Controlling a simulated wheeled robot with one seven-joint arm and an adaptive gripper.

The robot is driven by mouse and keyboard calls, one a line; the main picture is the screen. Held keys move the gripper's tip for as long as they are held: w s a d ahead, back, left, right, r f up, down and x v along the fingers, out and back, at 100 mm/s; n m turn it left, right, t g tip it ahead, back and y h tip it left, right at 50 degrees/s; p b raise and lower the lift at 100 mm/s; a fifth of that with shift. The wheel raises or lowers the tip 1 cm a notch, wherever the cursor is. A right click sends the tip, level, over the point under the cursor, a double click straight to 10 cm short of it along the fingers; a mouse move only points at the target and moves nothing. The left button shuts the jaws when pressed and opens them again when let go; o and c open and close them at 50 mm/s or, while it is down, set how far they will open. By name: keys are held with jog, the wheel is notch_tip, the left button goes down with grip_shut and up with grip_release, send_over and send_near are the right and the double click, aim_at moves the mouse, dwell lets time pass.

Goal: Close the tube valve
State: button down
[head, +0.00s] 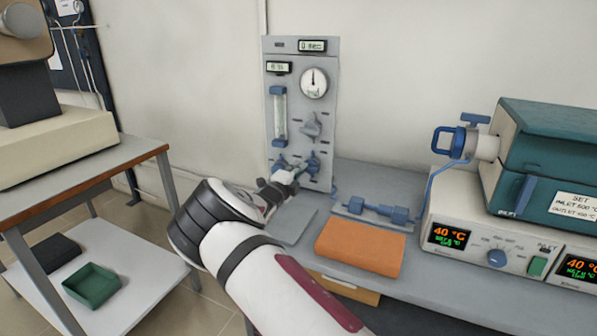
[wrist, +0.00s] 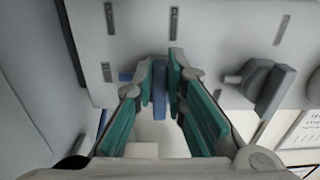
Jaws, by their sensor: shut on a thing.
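A grey gas panel (head: 327,100) stands against the wall with a gauge, displays, a flow tube and several valve handles. My gripper (head: 292,176) is at the lower part of this panel. In the wrist view, my gripper (wrist: 161,85) is shut on a slim blue valve handle (wrist: 159,94), one pad on each side of it. I cannot read labels that tell which valve is the tube valve.
A grey knob (wrist: 272,90) sits right of the fingers in the wrist view. An orange block (head: 360,247) and a blue fitting (head: 375,210) lie on the bench. The furnace (head: 548,160) is at right, with a blue handle (head: 447,140) on its tube end.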

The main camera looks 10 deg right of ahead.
jog(key=shift+f, duration=0.1)
jog(key=c, duration=1.6)
grip_release()
jog(key=shift+a, duration=0.1)
jog(key=v, duration=1.2)
